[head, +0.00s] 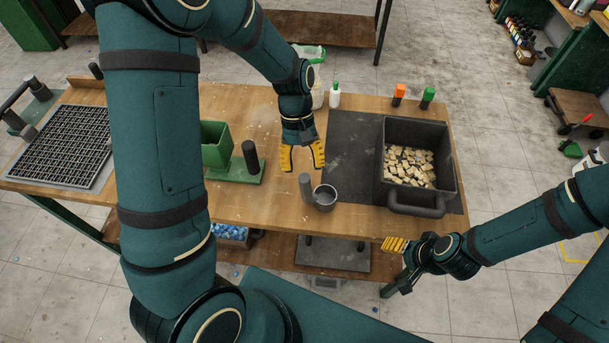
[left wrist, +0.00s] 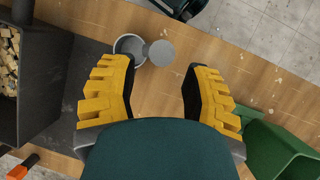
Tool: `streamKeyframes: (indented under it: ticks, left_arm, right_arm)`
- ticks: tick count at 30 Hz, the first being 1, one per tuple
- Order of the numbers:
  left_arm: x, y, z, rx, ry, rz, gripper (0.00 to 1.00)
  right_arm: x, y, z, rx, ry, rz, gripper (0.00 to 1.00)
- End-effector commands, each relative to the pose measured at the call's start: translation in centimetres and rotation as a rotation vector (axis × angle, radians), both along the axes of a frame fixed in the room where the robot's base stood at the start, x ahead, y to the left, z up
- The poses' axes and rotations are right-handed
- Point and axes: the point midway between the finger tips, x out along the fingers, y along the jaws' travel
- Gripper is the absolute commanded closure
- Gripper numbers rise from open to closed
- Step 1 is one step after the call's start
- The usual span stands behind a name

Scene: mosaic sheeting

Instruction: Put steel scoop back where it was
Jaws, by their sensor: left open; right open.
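The steel scoop (head: 325,198) stands on the table at the front left edge of the dark mat, with a round grey cup and an upright grey handle (head: 305,188) at the cup's left side. In the left wrist view the scoop's cup (left wrist: 129,46) and the round handle top (left wrist: 161,53) show from above, ahead of and between the fingers. My left gripper (head: 303,158) is open and empty, pointing down just behind the scoop and apart from it. My right gripper (head: 396,246) is open and empty by the table's front right edge.
A dark bin of beige tile pieces (head: 450,160) stands on the dark mat (head: 350,145) at right. A green holder (head: 216,156) with a black post (head: 251,157) is left of my left gripper. A tile grid (head: 65,145) lies far left. Bottles (head: 334,95) stand behind.

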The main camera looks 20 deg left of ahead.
Motion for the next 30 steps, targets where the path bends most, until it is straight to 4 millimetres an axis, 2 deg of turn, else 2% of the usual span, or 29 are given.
streamKeyframes:
  ticks: [1,6,12,30]
  left_arm:
    - [0.5,0.3,1.1,0.000,-0.005,0.000,0.52]
    - [1.4,1.1,3.8,0.001,-0.002,-0.001,0.52]
    - [2.0,1.5,5.5,0.001,0.000,0.000,0.52]
    - [2.0,1.6,5.8,0.000,0.001,0.000,0.52]
  right_arm:
    - [0.0,0.0,0.2,0.000,0.000,0.000,0.35]
    - [0.0,0.0,0.4,0.001,0.000,0.000,0.35]
    - [0.0,0.0,0.5,0.001,0.000,0.000,0.35]
    - [0.0,0.0,0.5,0.001,0.000,0.000,0.35]
